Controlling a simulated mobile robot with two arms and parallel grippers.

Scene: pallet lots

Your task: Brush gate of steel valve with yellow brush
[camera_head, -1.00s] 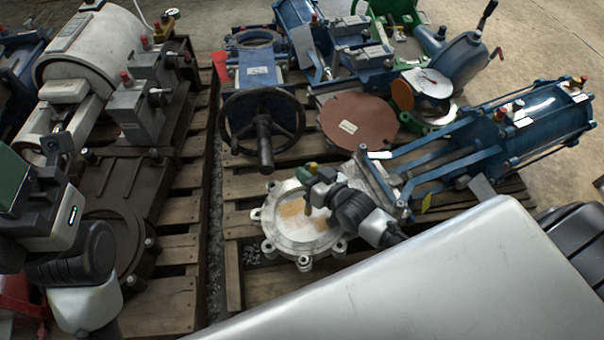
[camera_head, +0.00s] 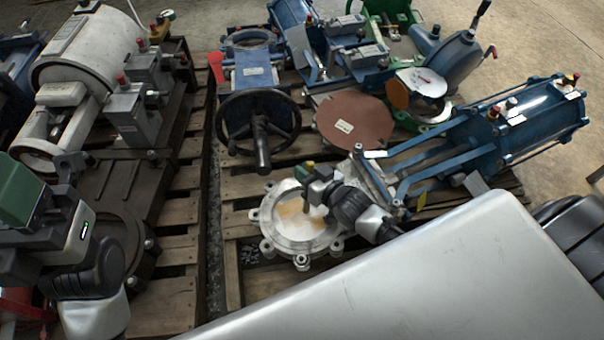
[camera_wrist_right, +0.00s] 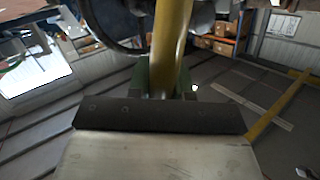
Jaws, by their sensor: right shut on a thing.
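The steel valve lies on a wooden pallet, with its pale round gate (camera_head: 292,228) facing up inside a bolted ring. Orange-brown patches show on the gate. The valve's blue actuator frame and cylinder (camera_head: 530,118) extend to the upper right. My right gripper (camera_head: 308,188) is over the gate's upper part, shut on the yellow brush. The brush's yellow handle (camera_wrist_right: 172,40) rises between the fingers in the right wrist view. The bristles are hidden, so I cannot tell whether they touch the gate. My left gripper (camera_head: 22,192) is at the left edge; its fingers are not clear.
A black handwheel (camera_head: 258,122) on a blue valve stands behind the gate. A reddish-brown disc (camera_head: 352,122) lies to its right. A dark flanged valve (camera_head: 120,225) and a white cylinder (camera_head: 88,52) occupy the left pallet. A narrow gap separates the pallets.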

